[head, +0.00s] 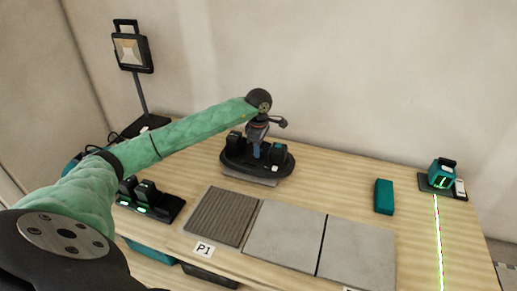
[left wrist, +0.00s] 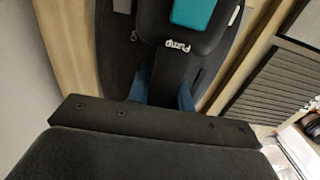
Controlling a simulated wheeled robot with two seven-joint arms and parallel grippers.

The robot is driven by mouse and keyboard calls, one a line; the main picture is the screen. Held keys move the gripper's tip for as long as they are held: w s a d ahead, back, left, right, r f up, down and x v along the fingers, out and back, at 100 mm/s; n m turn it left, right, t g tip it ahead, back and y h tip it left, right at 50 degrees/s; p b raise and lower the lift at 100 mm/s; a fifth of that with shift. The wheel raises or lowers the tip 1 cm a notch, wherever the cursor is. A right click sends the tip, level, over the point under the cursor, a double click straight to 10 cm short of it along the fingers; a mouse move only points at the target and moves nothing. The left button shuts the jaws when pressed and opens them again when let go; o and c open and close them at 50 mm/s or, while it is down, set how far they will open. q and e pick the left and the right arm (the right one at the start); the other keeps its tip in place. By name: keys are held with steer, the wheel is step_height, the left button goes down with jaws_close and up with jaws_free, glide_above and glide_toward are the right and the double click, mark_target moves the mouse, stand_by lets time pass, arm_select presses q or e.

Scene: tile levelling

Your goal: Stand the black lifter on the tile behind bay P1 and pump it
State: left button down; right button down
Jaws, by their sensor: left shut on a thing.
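The black lifter (head: 232,158) is an oval black body with dark blocks on top, behind bay P1 in the head view. A thin grey tile edge (head: 250,180) shows under its front; I cannot tell whether the lifter presses on it. Bay P1 (head: 220,216) is a ribbed grey-brown square with a P1 label (head: 203,249). My left gripper (head: 257,150) comes down from above, shut on the lifter's middle handle. In the left wrist view the lifter (left wrist: 182,68) shows a "Pump" label and a teal button (left wrist: 195,12) close by the fingers (left wrist: 163,92). My right gripper is out of view.
Two smooth grey tiles (head: 284,235) lie right of P1. A teal block (head: 384,196) and a laser level (head: 441,175) with a green line stand at right. A black charger with batteries (head: 150,200) is at left, a work lamp (head: 132,52) behind. A wall closes the back.

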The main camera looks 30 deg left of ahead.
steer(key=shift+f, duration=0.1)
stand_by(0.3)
arm_select(q)
steer(key=c, duration=1.2)
jaws_free()
steer(key=shift+o, duration=0.2)
steer(key=shift+f, duration=0.15)
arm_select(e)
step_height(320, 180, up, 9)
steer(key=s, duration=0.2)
arm_select(q)
step_height(320, 180, up, 8)
steer(key=shift+b, duration=1.05)
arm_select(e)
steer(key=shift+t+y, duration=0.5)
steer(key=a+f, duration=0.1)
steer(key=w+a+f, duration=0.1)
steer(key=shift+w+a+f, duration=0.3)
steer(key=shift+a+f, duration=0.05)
